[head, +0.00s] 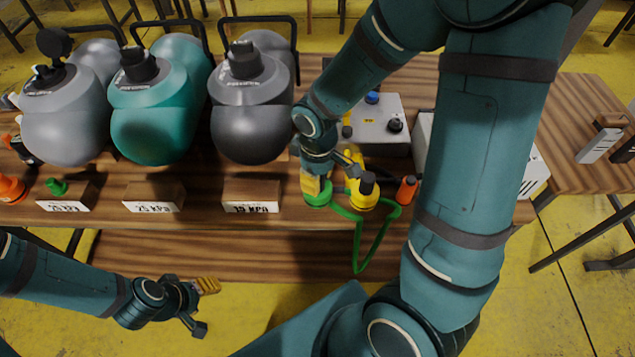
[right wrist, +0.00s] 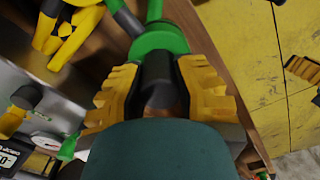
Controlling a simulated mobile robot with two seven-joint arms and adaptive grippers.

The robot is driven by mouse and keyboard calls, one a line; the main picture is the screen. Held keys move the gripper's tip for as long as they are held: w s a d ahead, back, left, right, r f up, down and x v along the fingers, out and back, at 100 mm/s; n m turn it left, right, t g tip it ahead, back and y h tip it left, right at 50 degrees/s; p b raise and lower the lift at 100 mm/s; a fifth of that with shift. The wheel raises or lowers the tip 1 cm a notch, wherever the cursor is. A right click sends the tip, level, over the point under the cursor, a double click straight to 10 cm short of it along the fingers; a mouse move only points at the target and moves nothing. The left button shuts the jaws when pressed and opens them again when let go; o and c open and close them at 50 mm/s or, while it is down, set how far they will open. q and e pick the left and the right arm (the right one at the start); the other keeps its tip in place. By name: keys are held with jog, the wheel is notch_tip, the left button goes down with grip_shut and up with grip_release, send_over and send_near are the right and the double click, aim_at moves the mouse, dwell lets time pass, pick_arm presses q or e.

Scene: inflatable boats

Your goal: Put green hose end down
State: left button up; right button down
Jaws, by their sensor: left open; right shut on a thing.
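The green hose end (head: 318,197) is between the yellow-padded fingers of my right gripper (head: 331,176), over the front edge of the wooden table. In the right wrist view, the hose end (right wrist: 158,42) is a green collar with a dark tip between the fingers of my right gripper (right wrist: 157,78). Whether it touches the table is unclear. The green hose (head: 359,250) loops down past the table's front edge. My left gripper (head: 205,306) is open and empty, low in front of the table.
A yellow hose end (head: 364,192) and an orange one (head: 406,190) stand close to the right. Behind is a grey control box (head: 385,120). Grey, teal (head: 150,125) and dark tanks stand left, with wooden label blocks (head: 251,195) before them. A small green fitting (head: 57,187) sits far left.

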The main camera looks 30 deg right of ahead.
jog(key=shift+f, duration=0.65)
jog(key=shift+f, duration=0.1)
jog(key=c, duration=0.8)
grip_release()
notch_tip(320, 180, up, 12)
jog(key=p, duration=0.3)
